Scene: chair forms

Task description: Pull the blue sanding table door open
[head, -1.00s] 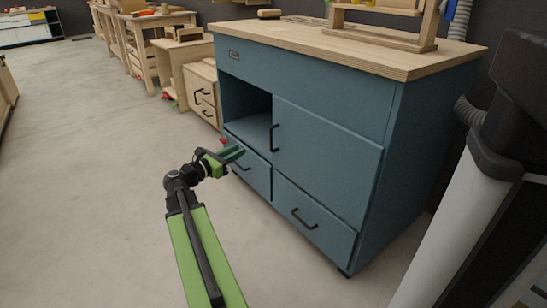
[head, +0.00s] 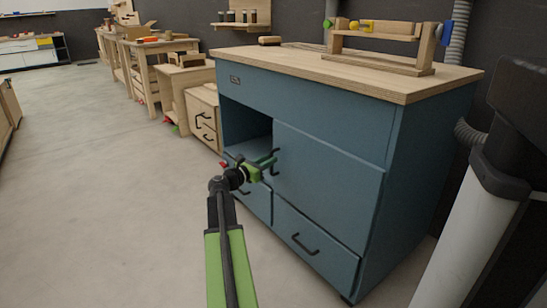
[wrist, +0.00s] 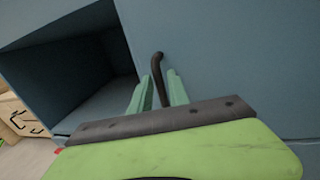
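The blue sanding table (head: 428,150) stands ahead with a wooden top. Its door (head: 325,170) is flush with the front and looks shut. The door's black upright handle (head: 276,157) is at the door's left edge. My green gripper (head: 268,162) is at this handle in the head view. In the wrist view, the handle (wrist: 158,68) shows between the two pale green fingers of my gripper (wrist: 161,90). The fingers are apart and do not look clamped on it. The handle's lower part is hidden behind my gripper.
An open compartment (wrist: 75,75) is left of the door. A drawer with a black handle (head: 305,244) is below the door, and another drawer is lower left. Wooden cabinets stand farther left. The floor (head: 100,220) in front is clear.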

